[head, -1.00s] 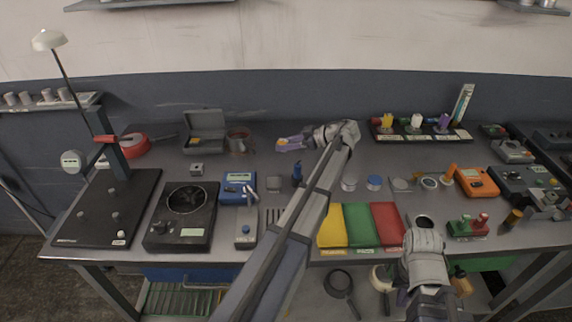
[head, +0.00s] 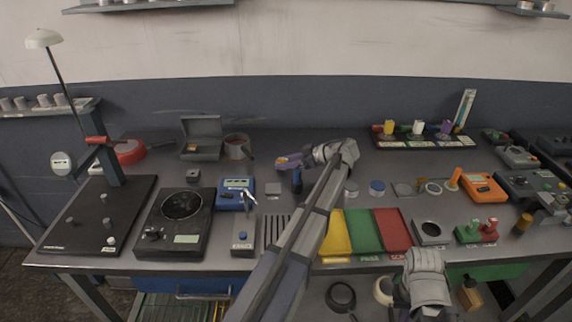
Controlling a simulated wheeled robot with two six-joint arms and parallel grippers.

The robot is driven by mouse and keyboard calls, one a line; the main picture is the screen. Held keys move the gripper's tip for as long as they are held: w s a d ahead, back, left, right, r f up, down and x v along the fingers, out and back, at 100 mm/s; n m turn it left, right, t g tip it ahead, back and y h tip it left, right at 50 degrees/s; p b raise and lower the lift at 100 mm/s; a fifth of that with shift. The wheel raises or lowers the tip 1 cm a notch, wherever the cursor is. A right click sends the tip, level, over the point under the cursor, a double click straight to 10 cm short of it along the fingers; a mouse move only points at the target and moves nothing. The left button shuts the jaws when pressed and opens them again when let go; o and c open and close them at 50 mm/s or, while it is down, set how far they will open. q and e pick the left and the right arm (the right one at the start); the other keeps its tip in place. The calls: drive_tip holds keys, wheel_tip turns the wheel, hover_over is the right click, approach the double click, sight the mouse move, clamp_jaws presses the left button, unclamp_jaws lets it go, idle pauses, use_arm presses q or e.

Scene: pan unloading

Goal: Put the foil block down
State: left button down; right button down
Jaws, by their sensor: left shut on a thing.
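My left gripper (head: 285,162) is over the back middle of the workbench (head: 330,145), its purple fingers pointing left. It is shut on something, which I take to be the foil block. The block is too small or too hidden at the fingertips to make out. The fingers are just behind a small dark blue upright item (head: 297,180). A flat grey square (head: 273,189) lies on the bench in front of the fingers. My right gripper (head: 425,283) is low at the front edge, seen from behind, with its fingers hidden.
A black hotplate (head: 182,206), a blue meter (head: 236,192) and an open grey case (head: 202,138) stand to the left. Yellow, green and red trays (head: 364,230) lie at the front. A rack with coloured items (head: 418,143) stands at the back right.

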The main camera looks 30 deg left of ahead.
use_arm(q)
drive_tip(key=shift+f+b, duration=0.65)
drive_tip(key=shift+r, duration=0.1)
drive_tip(key=shift+c, duration=2.1)
unclamp_jaws()
drive_tip(key=shift+r+p, duration=0.4)
drive_tip(key=shift+p, duration=0.15)
drive_tip(key=p+v, duration=0.5)
drive_tip(key=v, duration=0.5)
drive_tip(key=shift+d+r, duration=0.2)
drive_tip(key=shift+r, duration=0.15)
drive_tip(key=shift+w+d+r, duration=0.15)
drive_tip(key=shift+d+r, duration=0.05)
drive_tip(key=shift+d, duration=0.5)
